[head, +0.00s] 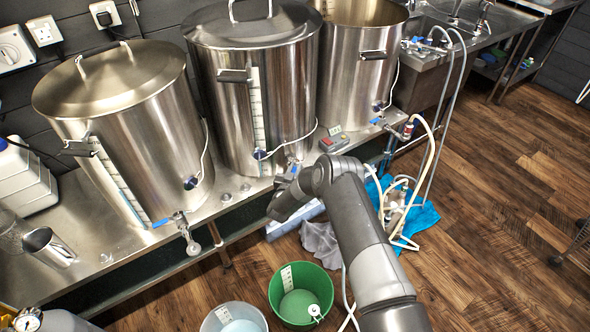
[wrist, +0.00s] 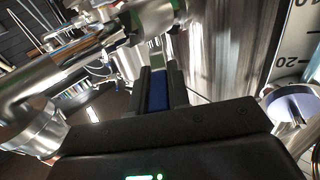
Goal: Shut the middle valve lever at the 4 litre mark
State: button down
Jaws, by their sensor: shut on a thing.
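The middle kettle (head: 258,95) is steel with a lid and stands on the steel bench between two other kettles. A white scale strip (head: 257,105) runs down its front. My gripper (head: 285,180) is at its tap, low on the front; my arm hides most of the tap in the head view. In the wrist view my gripper (wrist: 158,95) is shut on the blue lever (wrist: 158,88), with the steel tap parts (wrist: 150,18) just beyond. A green bucket (head: 277,292) on the floor has a white scale strip (head: 287,278) inside; the level against its marks is too small to read.
A whitish bucket (head: 234,318) stands left of the green one. The left kettle (head: 115,120) and right kettle (head: 355,60) flank the middle one. Grey cloth (head: 320,240), a blue cloth (head: 418,215) and hoses lie on the floor to the right. Wooden floor is clear further right.

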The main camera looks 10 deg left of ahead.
jog(key=c, duration=1.4)
grip_release()
jog(key=shift+o, duration=0.2)
jog(key=s, duration=1.1)
jog(key=shift+a, duration=0.35)
jog(key=shift+w, duration=0.1)
